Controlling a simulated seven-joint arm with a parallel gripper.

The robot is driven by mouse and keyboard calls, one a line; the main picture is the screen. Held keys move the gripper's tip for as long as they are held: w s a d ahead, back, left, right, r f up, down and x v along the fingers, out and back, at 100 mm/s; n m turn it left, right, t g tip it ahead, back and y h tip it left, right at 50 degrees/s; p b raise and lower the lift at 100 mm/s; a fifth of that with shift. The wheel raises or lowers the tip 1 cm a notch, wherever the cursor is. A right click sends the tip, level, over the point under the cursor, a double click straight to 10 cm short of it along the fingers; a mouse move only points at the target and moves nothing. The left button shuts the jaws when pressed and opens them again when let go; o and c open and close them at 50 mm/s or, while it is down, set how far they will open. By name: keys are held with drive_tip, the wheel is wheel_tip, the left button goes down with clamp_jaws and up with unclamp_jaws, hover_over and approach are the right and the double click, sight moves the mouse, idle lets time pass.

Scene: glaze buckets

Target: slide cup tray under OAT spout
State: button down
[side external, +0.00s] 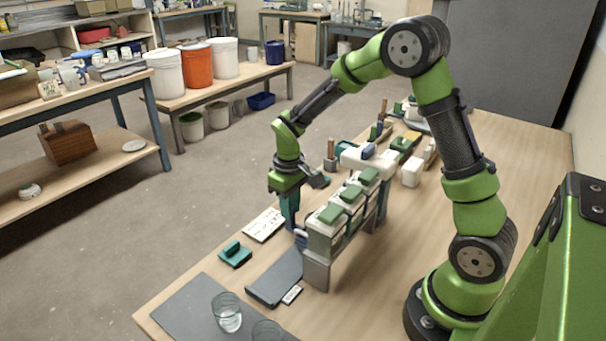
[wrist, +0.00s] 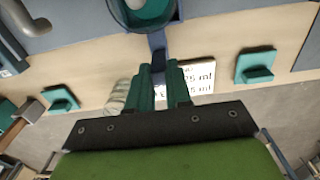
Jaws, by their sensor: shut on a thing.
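My gripper (side external: 290,220) points down at the left end of the dispenser row. In the wrist view its teal fingers (wrist: 162,72) are shut on a narrow blue-grey bar, which I take for the handle of the cup tray (wrist: 158,42). A round teal cup or holder (wrist: 143,14) sits just beyond the bar, cut off by the top edge. In the side view a small blue-striped thing (side external: 300,238) shows by the fingertips, partly hidden. White dispensers with green lids (side external: 329,214) stand in a row on a grey stand (side external: 316,273). No OAT label is readable.
Dark grey mats (side external: 270,280) lie at the near end, one bearing a clear glass (side external: 227,314). A teal block (side external: 235,253) and a printed card (side external: 264,225) lie by the table's left edge. In the wrist view a grey pipe (wrist: 28,18) shows at top left.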

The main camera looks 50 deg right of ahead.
drive_tip(key=shift+a, duration=3.75)
drive_tip(key=c, duration=1.1)
unclamp_jaws()
drive_tip(key=shift+r, duration=3.5)
drive_tip(key=s+r+m+t, duration=0.1)
drive_tip(key=s+r+t, duration=0.1)
drive_tip(key=s, duration=0.3)
drive_tip(key=s+r+m+t+y, duration=0.1)
drive_tip(key=s+r+t, duration=0.1)
drive_tip(key=s+r, duration=0.3)
drive_tip(key=s+r+m+t+y, duration=0.1)
drive_tip(key=s+r+m+t, duration=0.1)
drive_tip(key=s+r, duration=0.2)
drive_tip(key=shift+s+d+t, duration=0.15)
drive_tip(key=shift+s+t, duration=0.15)
drive_tip(key=shift+s, duration=0.8)
drive_tip(key=shift+s+d+r+t, duration=0.1)
drive_tip(key=shift+s+r+t, duration=0.2)
drive_tip(key=shift+r, duration=0.35)
